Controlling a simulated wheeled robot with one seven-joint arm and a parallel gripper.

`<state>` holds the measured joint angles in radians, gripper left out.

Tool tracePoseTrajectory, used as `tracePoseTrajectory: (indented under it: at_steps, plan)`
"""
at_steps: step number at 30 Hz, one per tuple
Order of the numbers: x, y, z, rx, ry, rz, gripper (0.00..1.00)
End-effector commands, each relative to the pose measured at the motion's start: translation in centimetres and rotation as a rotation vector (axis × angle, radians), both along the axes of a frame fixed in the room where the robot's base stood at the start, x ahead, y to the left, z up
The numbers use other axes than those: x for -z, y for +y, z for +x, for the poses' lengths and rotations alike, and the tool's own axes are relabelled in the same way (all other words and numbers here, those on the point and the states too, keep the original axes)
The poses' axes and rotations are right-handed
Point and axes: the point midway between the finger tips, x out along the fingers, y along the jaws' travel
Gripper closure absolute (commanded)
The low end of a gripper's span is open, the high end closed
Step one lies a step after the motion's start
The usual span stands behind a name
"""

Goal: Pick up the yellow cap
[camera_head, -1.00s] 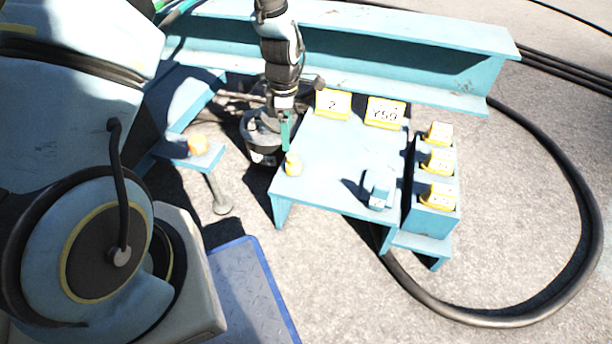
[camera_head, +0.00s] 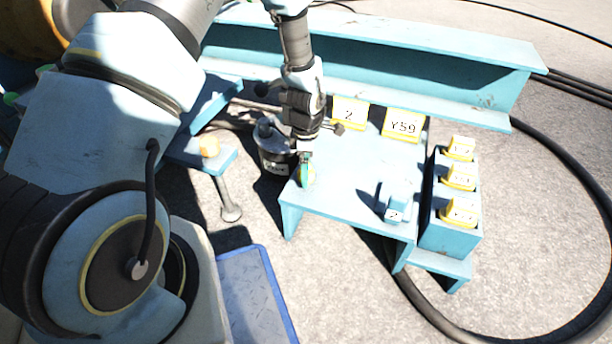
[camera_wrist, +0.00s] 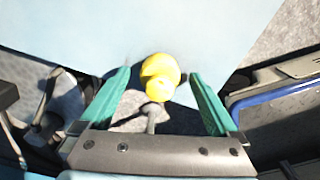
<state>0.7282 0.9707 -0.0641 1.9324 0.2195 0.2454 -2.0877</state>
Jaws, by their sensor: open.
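The yellow cap (camera_wrist: 160,78) stands on the light blue table near its edge, between the tips of my two green fingers in the wrist view. It looks like a round yellow body with a smaller knob. In the head view the yellow cap (camera_head: 312,176) shows only in part, at the table's left corner behind my fingers. My gripper (camera_head: 306,172) is open and points down over that corner. In the wrist view a gap shows between the cap and each finger. Whether the fingertips reach down beside the cap is hard to tell.
The light blue table (camera_head: 350,180) bears yellow-edged signs (camera_head: 402,126) at the back and a small blue block (camera_head: 398,203). A blue rack (camera_head: 450,235) with yellow pieces stands right. A dark canister (camera_head: 275,160) stands close left.

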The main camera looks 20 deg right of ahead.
Motion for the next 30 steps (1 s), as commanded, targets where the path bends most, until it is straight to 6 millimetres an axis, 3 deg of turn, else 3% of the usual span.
tracePoseTrajectory:
  at_steps: [6, 30]
  plan:
    - [-0.04, -0.01, 0.03, 0.0, -0.001, 0.0, 0.05]
    - [-0.06, 0.0, 0.02, 0.001, 0.0, 0.0, 0.95]
